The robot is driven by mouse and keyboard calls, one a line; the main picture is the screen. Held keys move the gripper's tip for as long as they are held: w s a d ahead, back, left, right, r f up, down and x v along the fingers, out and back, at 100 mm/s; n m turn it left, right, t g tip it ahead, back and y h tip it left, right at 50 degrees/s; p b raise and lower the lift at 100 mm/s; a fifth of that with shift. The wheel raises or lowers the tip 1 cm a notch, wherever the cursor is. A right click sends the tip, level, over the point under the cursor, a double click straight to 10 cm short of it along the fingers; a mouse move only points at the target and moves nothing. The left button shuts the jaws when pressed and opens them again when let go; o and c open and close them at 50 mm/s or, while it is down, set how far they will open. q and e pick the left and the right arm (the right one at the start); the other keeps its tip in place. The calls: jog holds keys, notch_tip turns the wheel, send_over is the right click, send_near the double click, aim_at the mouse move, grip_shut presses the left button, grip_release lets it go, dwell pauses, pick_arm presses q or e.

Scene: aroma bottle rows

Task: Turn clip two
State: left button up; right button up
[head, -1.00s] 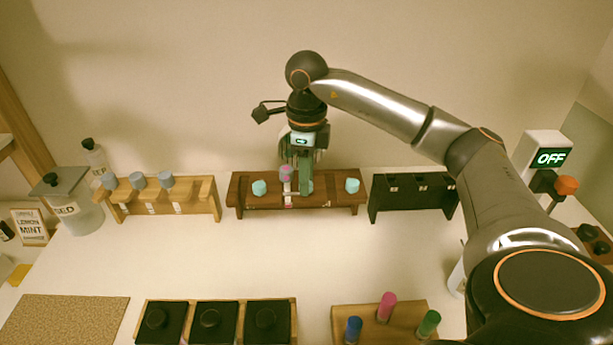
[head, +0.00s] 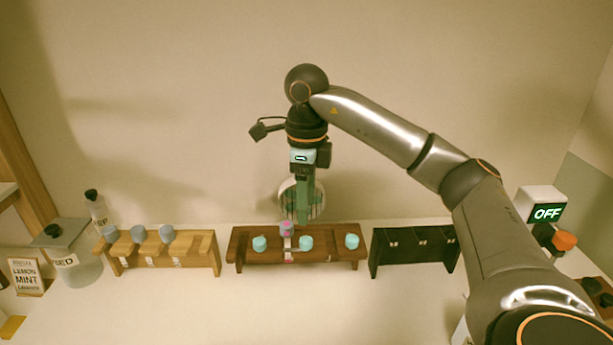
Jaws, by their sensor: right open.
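A dark brown rack (head: 337,256) stands at the back middle with three teal-capped bottles: left (head: 259,243), middle (head: 306,242) and right (head: 352,241). Between the left and middle caps is a pink piece (head: 286,229) with a pale strip below it and more pink at the rack's front. I cannot tell which part is clip two. My right gripper (head: 304,218) points down just above the rack, over the middle teal cap and right of the pink piece. It is open, with nothing visible held; its fingers overlap edge-on. My left gripper is out of view.
A light wood rack (head: 188,259) with blue-grey caps stands left, and a black rack (head: 414,248) stands right. A round slatted object (head: 289,197) is behind my right gripper. Glass jars are far left; an OFF display (head: 547,214) is far right.

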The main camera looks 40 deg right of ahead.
jog(key=shift+r+p, duration=0.65)
jog(key=shift+r, duration=1.65)
